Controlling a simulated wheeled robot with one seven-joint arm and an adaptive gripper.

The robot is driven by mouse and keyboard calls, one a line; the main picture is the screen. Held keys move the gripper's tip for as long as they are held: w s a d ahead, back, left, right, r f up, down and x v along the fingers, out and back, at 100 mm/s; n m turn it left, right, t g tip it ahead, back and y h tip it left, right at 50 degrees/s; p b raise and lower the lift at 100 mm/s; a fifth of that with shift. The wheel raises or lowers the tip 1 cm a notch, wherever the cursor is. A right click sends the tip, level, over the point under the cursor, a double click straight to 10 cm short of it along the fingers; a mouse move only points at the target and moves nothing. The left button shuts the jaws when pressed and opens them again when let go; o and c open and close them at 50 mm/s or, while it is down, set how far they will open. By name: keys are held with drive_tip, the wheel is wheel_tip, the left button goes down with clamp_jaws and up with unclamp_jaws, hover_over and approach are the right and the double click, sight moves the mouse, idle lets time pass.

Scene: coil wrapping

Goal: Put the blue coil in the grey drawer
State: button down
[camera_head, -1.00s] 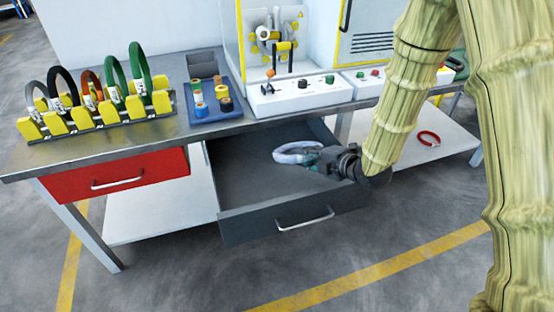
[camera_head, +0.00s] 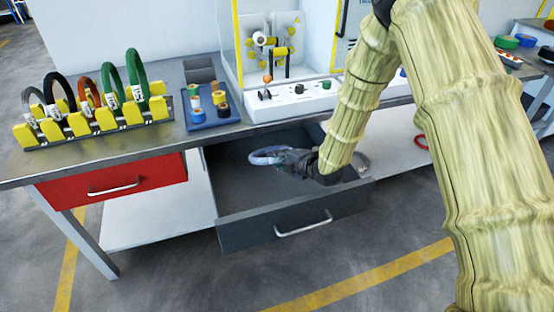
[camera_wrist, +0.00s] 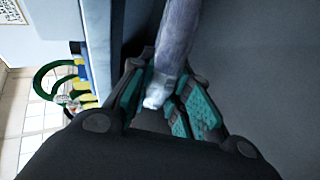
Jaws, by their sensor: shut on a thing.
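The blue coil (camera_head: 268,155) is a pale blue-violet ring in the head view. My gripper (camera_head: 290,159) is shut on its near side and holds it over the open grey drawer (camera_head: 275,228). In the wrist view, the coil (camera_wrist: 178,35) runs up from between the teal finger pads of my gripper (camera_wrist: 165,100), with a whitish band at the grip. The drawer is pulled out below the bench and its visible floor is bare. I cannot tell whether the coil touches the drawer floor.
A shut red drawer (camera_head: 115,180) is left of the grey one. On the bench stand a yellow rack (camera_head: 95,120) of coils, a blue tray (camera_head: 212,120) of tape rolls and a white control box (camera_head: 290,100). A red ring (camera_head: 421,141) lies on the lower shelf.

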drive_tip(key=shift+w+a+f, duration=0.15)
drive_tip(key=shift+w+f, duration=0.1)
drive_tip(key=shift+f, duration=0.3)
drive_tip(key=shift+f+b, duration=0.3)
drive_tip(key=shift+b, duration=0.15)
drive_tip(key=c, duration=1.3)
unclamp_jaws()
drive_tip(key=shift+c, duration=0.2)
drive_tip(key=shift+r, duration=0.1)
